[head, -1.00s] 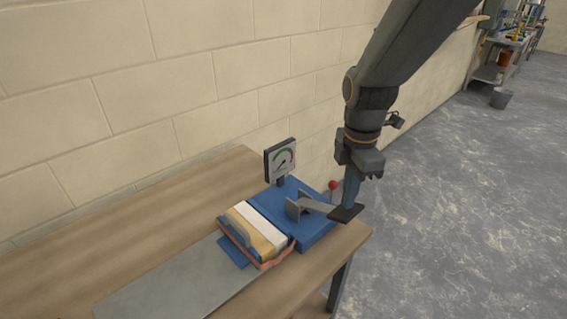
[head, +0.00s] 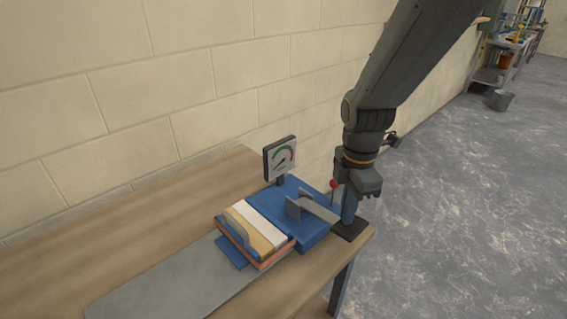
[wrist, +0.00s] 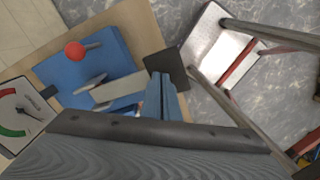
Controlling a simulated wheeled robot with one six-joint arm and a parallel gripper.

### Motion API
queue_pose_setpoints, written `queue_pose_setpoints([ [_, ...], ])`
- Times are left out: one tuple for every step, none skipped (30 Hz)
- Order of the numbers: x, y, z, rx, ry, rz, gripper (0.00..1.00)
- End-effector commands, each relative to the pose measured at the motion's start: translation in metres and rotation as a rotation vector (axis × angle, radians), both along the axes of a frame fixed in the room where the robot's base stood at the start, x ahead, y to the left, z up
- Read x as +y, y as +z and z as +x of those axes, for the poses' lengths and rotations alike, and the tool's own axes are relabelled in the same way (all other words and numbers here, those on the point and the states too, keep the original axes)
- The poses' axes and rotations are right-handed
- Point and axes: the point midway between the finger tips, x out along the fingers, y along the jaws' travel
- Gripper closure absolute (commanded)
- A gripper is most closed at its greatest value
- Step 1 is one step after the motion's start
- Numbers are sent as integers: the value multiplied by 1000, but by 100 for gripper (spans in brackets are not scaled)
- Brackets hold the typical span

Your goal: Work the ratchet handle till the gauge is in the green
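The ratchet handle (head: 318,211) is a flat grey lever ending in a black pad (head: 350,230), on a blue press (head: 300,238) at the table's end. It slopes down to the right, its pad low by the table edge. My gripper (head: 348,216) points down with its fingers together, tips at the pad and apparently touching its top. In the wrist view the shut fingers (wrist: 162,97) overlap the pad's edge, with nothing seen between them. The gauge (head: 280,159) has a white dial with green and red arcs. I cannot read its dark needle exactly; it seems outside the green.
A red-knobbed lever (head: 334,184) stands behind the handle, close to my gripper. A stack of coloured layers (head: 257,229) lies in the press over a grey plate (head: 165,280). The wooden table (head: 120,220) is clear at left. A block wall (head: 180,80) rises behind.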

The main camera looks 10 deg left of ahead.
Motion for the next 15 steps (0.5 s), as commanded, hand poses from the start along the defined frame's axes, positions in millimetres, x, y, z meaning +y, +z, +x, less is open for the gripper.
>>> queue_pose_setpoints([
  [0, -5, 0, 1, 0, 0, 100],
  [0, -7, 0, 1, 0, 0, 100],
  [0, -10, 0, 1, 0, 0, 100],
  [0, -12, 0, 1, 0, 0, 100],
  [0, -14, 0, 2, 0, -1, 100],
  [0, -16, 0, 2, 0, -1, 100],
  [0, -18, 0, 1, 0, 0, 100],
  [0, -20, 0, 1, 0, 0, 100],
  [0, -22, 0, 0, 0, 0, 100],
  [0, -24, 0, 0, 0, 0, 100],
  [0, -26, 0, 0, 0, 0, 100],
  [0, -28, 0, 0, 0, 0, 100],
  [0, -30, 0, 0, 0, 0, 100],
  [0, -32, 0, 1, 0, 1, 100],
  [0, -35, 0, 1, 0, 1, 100],
])
